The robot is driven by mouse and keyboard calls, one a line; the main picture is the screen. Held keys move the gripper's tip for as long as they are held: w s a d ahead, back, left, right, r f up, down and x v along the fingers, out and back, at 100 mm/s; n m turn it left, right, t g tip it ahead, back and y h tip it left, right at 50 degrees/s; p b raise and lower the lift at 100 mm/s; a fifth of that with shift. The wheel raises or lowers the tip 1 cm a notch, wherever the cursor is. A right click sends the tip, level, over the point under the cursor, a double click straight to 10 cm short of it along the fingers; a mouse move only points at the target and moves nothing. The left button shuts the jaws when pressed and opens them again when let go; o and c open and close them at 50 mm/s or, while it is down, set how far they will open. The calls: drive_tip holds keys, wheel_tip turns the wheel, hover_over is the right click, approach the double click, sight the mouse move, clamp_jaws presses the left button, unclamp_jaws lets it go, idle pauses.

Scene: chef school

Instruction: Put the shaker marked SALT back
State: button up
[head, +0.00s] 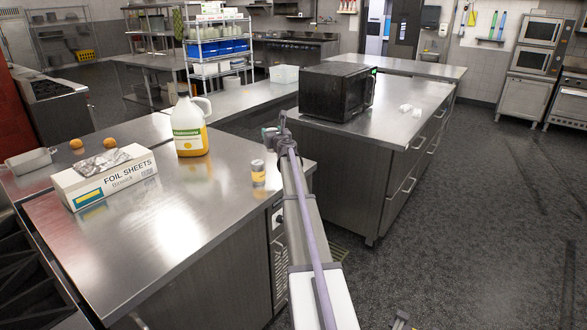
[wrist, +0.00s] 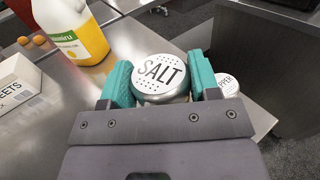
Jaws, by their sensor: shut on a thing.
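The shaker marked SALT (wrist: 160,75) has a round, silvery, perforated lid. It sits between the two teal fingers of my gripper (head: 274,132), which is shut on it. Its body is mostly hidden below the lid in the wrist view, and I cannot make it out clearly in the head view. A second shaker, with a lid ending in "PPER" (wrist: 228,82), is just right of the right finger and partly hidden. Its lid looks smaller, so SALT appears higher. A small shaker (head: 258,172) stands near the counter's right edge in the head view, below my gripper.
The steel counter (head: 215,222) also holds a yellow-filled jug (head: 190,130), a foil sheets box (head: 105,180) and two orange fruits (head: 109,142). A black microwave (head: 335,92) stands on the island behind. Counter space between the box and the small shaker is clear.

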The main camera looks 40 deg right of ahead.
drive_tip(key=shift+d, duration=0.4)
drive_tip(key=f+b, duration=0.6)
drive_tip(key=b, duration=0.1)
drive_tip(key=shift+a+f, duration=0.2)
drive_tip(key=shift+f, duration=0.2)
wheel_tip(320, 180, down, 4)
drive_tip(key=b, duration=0.3)
drive_tip(key=shift+r, duration=0.5)
drive_tip(key=shift+c, duration=0.4)
drive_tip(key=shift+f, duration=0.2)
drive_tip(key=o, duration=1.1)
drive_tip(key=shift+r, duration=0.15)
